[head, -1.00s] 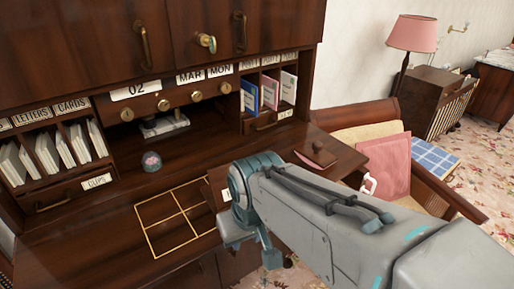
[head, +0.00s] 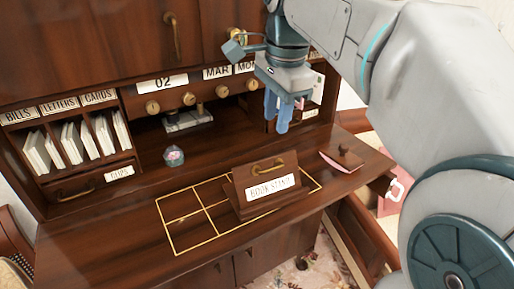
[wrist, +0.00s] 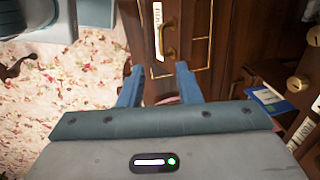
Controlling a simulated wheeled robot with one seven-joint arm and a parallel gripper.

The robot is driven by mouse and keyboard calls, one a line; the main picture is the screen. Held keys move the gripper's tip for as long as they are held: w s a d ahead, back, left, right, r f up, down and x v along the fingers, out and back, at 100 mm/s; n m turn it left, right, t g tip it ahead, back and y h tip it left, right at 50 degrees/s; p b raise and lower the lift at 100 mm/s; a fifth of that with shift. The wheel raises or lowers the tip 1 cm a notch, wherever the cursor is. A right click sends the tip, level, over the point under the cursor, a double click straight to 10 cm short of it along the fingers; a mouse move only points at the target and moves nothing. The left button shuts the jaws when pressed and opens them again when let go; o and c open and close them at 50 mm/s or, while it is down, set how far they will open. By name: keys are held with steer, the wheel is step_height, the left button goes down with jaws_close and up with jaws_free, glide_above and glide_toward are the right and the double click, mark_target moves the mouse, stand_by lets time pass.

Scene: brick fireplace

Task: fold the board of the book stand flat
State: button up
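The wooden book stand (head: 238,198) sits on the desk top, over the right part of a gold-lined grid. Its board (head: 240,176) stands raised and tilted, with a brass handle (head: 268,166) and a white "BOOKSTAND" label (head: 270,187) below. My gripper (head: 277,116) hangs above and behind the stand, fingers pointing down, apart from it. In the wrist view the two blue fingers (wrist: 158,82) are spread, and the stand's handle (wrist: 170,45) and label (wrist: 158,25) show beyond their tips. Nothing appears held between them.
A glass paperweight (head: 174,156) lies left of the stand on the desk (head: 110,235). A wooden blotter (head: 344,160) lies to the right. Pigeonholes (head: 78,145) and drawers with brass knobs (head: 190,99) rise behind. The front left desk top is clear.

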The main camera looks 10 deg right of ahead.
glide_toward(269, 171)
steer(key=shift+m, duration=0.3)
steer(key=f, duration=0.2)
steer(key=w+f, duration=0.1)
steer(key=f, duration=0.4)
steer(key=shift+w+a+f+b, duration=0.1)
steer(key=shift+w+f+b, duration=0.05)
steer(key=shift+w+b, duration=0.2)
jaws_close()
